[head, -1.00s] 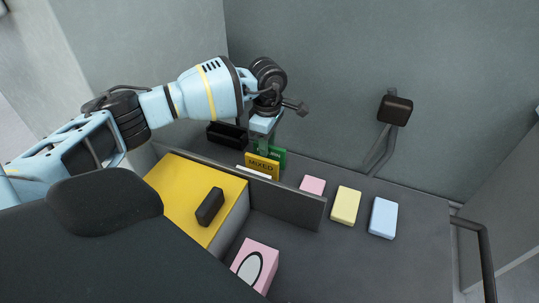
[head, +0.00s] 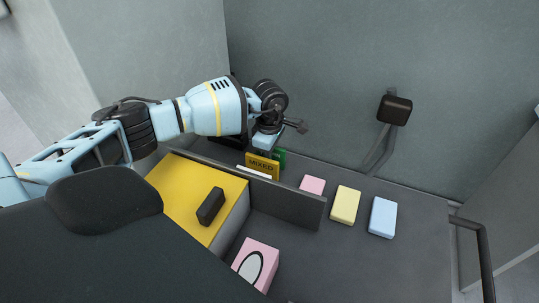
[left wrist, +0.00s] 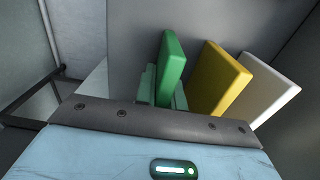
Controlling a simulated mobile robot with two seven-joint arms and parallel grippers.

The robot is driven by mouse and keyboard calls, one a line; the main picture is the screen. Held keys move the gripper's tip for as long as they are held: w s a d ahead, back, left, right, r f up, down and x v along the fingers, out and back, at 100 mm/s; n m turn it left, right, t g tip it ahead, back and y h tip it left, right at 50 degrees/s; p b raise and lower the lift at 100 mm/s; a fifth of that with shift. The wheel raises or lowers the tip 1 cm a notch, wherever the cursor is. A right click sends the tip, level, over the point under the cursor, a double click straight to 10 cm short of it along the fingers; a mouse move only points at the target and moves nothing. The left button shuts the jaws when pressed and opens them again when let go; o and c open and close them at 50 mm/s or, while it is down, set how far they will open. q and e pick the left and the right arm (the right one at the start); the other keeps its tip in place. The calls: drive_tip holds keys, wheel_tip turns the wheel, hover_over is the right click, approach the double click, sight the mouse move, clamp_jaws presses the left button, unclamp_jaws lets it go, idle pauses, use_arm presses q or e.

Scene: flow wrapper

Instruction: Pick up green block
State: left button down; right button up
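In the head view only a strip of the green block (head: 282,158) shows, behind the yellow block marked MIXED (head: 262,166). My left gripper there is mostly hidden by its wrist and the MIXED block. My right gripper is not in view.
In the left wrist view a yellow block (left wrist: 220,78) and a white block (left wrist: 272,90) stand right of the green one. A dark divider (head: 290,205) runs in front. Pink (head: 312,185), yellow (head: 346,205) and blue (head: 383,217) blocks lie to the right.

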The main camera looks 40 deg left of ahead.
use_arm(q)
drive_tip(key=shift+r, duration=0.1)
wheel_tip(320, 180, up, 10)
drive_tip(key=shift+f, duration=0.1)
drive_tip(key=a+r, duration=0.3)
drive_tip(key=a, duration=1.3)
drive_tip(key=shift+a, duration=0.25)
drive_tip(key=shift+f, duration=0.2)
